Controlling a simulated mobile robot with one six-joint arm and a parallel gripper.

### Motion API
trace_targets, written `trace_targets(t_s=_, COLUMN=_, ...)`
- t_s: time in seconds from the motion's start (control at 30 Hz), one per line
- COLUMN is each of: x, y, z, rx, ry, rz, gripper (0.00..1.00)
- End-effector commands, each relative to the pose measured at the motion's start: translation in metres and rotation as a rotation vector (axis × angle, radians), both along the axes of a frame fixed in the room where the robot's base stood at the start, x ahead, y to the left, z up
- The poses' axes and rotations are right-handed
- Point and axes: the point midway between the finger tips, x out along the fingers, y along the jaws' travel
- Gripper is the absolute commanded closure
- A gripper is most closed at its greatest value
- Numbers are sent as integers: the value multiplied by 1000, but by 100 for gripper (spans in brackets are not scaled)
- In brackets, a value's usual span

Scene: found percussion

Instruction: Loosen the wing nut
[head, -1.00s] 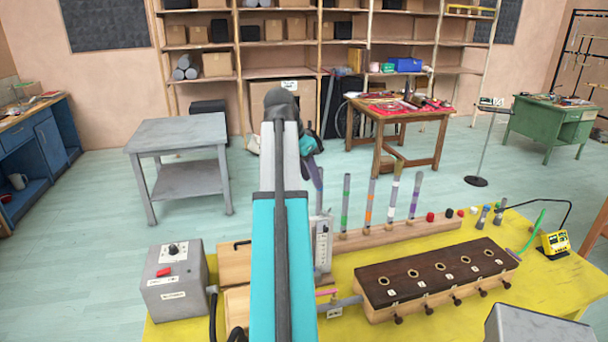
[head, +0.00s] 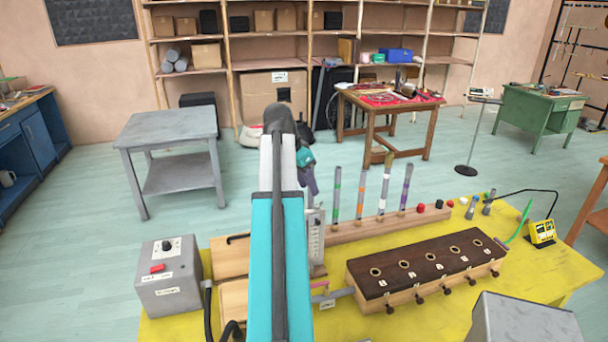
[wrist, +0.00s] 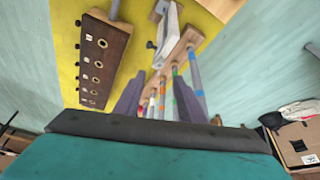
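I cannot make out a wing nut for certain. A white upright plate with markings (head: 316,238) stands on the yellow table, partly behind my arm. In the wrist view a white plate (wrist: 169,36) has a small dark knob-like part (wrist: 150,44) at its side, too small to identify. My gripper (wrist: 160,97) is open and empty, with its two purple-grey fingers spread. Beyond them is the wooden rack with colour-banded tubes (wrist: 172,66). In the head view my gripper (head: 311,182) is mostly hidden by the arm, above and beyond the plate.
The yellow table (head: 400,318) holds a dark-topped wooden block with holes (head: 428,262), the tube rack (head: 385,226), a grey control box (head: 168,278) and a yellow device (head: 542,233). A grey box (head: 525,322) is at front right. A grey side table (head: 170,128) stands beyond.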

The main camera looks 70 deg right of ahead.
Motion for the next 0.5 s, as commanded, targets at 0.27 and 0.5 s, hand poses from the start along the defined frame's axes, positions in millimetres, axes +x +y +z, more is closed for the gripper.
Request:
trace_targets(t_s=0.27, x=-6, y=-9, z=-26, rx=0, ry=1, rz=0, gripper=64)
trace_targets(t_s=0.5, x=-11, y=-17, z=-48, rx=2, ry=1, rz=0, gripper=64)
